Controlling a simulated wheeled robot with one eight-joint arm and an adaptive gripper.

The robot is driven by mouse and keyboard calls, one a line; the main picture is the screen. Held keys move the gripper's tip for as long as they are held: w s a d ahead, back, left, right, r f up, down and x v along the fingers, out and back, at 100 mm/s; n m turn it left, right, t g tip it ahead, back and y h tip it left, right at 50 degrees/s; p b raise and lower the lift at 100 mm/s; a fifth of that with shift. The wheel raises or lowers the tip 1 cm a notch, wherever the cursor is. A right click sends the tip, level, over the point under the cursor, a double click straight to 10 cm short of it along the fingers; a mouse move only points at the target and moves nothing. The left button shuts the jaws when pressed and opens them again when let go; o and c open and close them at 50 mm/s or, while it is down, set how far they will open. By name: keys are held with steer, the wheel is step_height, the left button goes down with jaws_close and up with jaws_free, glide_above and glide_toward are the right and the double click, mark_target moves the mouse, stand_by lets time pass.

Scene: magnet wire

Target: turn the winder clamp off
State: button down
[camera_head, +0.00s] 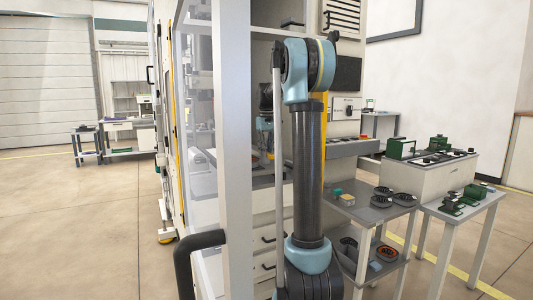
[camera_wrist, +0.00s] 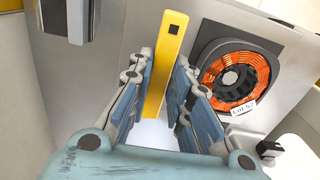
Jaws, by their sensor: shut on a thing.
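In the wrist view my gripper (camera_wrist: 163,72) has its two blue-padded fingers on either side of a yellow bar (camera_wrist: 172,38), and it is shut on it. The bar runs up past the fingertips and has a small black square near its upper end. I take it for the winder clamp's lever; its base is hidden low between the fingers. In the head view my arm reaches beside the cabinet and the gripper itself is not clearly visible.
A spool of orange wire (camera_wrist: 234,76) with a paper label sits close right of the fingers. A grey metal block (camera_wrist: 67,20) is at upper left. In the head view, a grey side table (camera_head: 372,208) with several parts stands right of my arm; open floor (camera_head: 85,215) lies left.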

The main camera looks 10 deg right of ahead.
stand_by(0.3)
steer(key=c, duration=1.5)
jaws_free()
step_height(320, 180, up, 12)
steer(key=shift+f, duration=0.1)
steer(key=s+f+m, duration=0.1)
steer(key=s+f, duration=0.1)
steer(key=s, duration=0.4)
steer(key=s+f, duration=0.3)
steer(key=s, duration=0.4)
steer(key=s+f+m, duration=0.1)
steer(key=s+f, duration=0.9)
steer(key=s+f+t, duration=0.1)
steer(key=s+f, duration=0.9)
steer(key=s, duration=0.1)
steer(key=s+f+m+t, duration=0.1)
steer(key=s+f, duration=0.9)
steer(key=shift+s+m, duration=0.2)
steer(key=shift+m, duration=0.1)
